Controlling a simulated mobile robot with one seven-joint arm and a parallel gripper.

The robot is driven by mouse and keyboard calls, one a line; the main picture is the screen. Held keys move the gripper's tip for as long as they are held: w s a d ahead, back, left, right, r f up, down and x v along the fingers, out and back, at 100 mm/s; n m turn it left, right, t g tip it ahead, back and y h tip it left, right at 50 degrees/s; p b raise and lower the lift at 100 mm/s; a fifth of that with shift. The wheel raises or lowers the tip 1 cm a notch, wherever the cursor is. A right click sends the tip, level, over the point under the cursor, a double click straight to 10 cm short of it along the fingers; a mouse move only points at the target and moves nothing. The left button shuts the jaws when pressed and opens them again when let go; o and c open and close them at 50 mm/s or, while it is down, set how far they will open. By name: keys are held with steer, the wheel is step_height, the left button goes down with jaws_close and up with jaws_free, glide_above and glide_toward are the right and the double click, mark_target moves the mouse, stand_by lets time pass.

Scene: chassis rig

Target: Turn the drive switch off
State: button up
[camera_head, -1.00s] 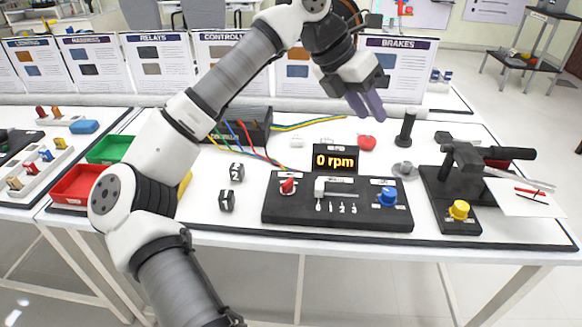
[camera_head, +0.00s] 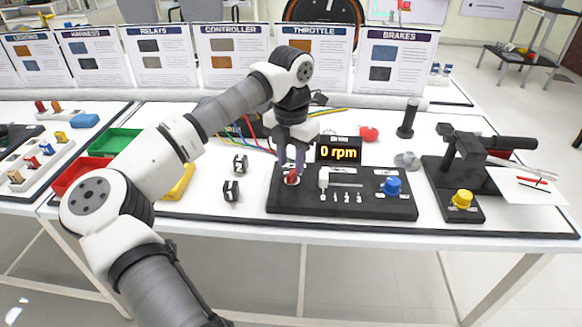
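A black control panel (camera_head: 340,209) lies near the front edge of the table. It carries a red switch knob (camera_head: 292,178) at its left end, a white lever (camera_head: 323,178) in a numbered slot, and a blue knob (camera_head: 392,186) at its right. I take the red knob for the drive switch; its label is too small to read. A display (camera_head: 338,151) behind the panel reads "0 rpm". My gripper (camera_head: 291,170) points down at the red knob, its purple fingertips at the knob's top. Whether they touch or grip it, I cannot tell.
Two small black numbered blocks (camera_head: 231,190) lie left of the panel. A black fixture with a yellow knob (camera_head: 462,199) stands to the right. A red button (camera_head: 369,134) and a black post (camera_head: 407,119) are behind. Upright cards (camera_head: 395,62) line the back.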

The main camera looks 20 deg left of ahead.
mark_target(292, 176)
steer(key=shift+f, duration=1.35)
steer(key=shift+c, duration=0.4)
jaws_close()
steer(key=shift+n, duration=0.3)
steer(key=n+b, duration=0.2)
steer(key=n, duration=0.3)
steer(key=shift+d+n+b, duration=0.1)
steer(key=shift+n+b, duration=0.2)
steer(key=shift+b, duration=0.05)
steer(key=n+b, duration=0.1)
steer(key=n, duration=0.4)
steer(key=shift+w+d+n+b, duration=0.1)
steer(key=shift+d+n+b, duration=0.05)
steer(key=shift+n+b, duration=0.25)
